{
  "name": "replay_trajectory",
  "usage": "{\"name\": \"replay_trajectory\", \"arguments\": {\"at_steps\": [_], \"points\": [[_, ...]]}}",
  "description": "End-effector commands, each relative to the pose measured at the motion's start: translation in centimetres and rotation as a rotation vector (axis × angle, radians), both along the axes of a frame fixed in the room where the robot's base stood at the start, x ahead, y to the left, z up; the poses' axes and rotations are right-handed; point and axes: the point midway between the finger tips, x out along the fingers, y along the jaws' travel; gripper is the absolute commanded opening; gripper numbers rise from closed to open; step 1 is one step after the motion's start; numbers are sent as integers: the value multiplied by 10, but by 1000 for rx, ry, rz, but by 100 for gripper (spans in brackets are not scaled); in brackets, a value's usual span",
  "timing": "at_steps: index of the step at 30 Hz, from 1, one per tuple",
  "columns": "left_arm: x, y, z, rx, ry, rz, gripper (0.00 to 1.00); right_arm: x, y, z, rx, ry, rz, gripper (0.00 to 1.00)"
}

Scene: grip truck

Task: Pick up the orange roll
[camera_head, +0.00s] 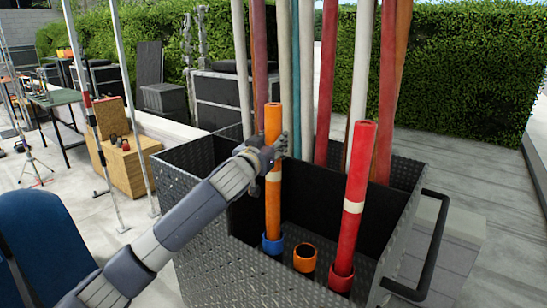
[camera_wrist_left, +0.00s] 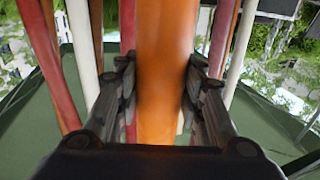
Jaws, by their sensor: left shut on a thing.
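The orange roll (camera_head: 273,205) stands nearly upright in the dark metal truck (camera_head: 200,195), with its lower end at a blue ring (camera_head: 272,243). My left gripper (camera_head: 279,147) is shut on the orange roll at its upper part, above a pale band. In the left wrist view, the orange roll (camera_wrist_left: 165,75) fills the middle, with the left gripper's fingers (camera_wrist_left: 162,105) on either side of it. My right gripper is not in view.
A red roll (camera_head: 354,200) stands to the right in a red ring (camera_head: 341,279). An empty orange ring (camera_head: 304,258) lies between. Several tall poles (camera_head: 327,80) stand behind. A black handle (camera_head: 436,240) is at the right. A wooden box (camera_head: 125,165) stands at the left.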

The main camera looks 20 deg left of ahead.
Motion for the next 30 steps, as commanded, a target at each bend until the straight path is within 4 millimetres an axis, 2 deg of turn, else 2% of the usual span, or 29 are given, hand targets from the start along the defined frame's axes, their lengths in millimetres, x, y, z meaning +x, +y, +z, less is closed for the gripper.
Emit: {"name": "replay_trajectory", "arguments": {"at_steps": [8, 24, 30], "points": [[0, -1, 40, -3, -11, -2, 0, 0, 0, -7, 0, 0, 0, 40], [0, -1, 139, -3, -9, -1, 0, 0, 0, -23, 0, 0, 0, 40], [0, 0, 164, -3, -7, -1, 0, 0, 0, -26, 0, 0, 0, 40]]}}
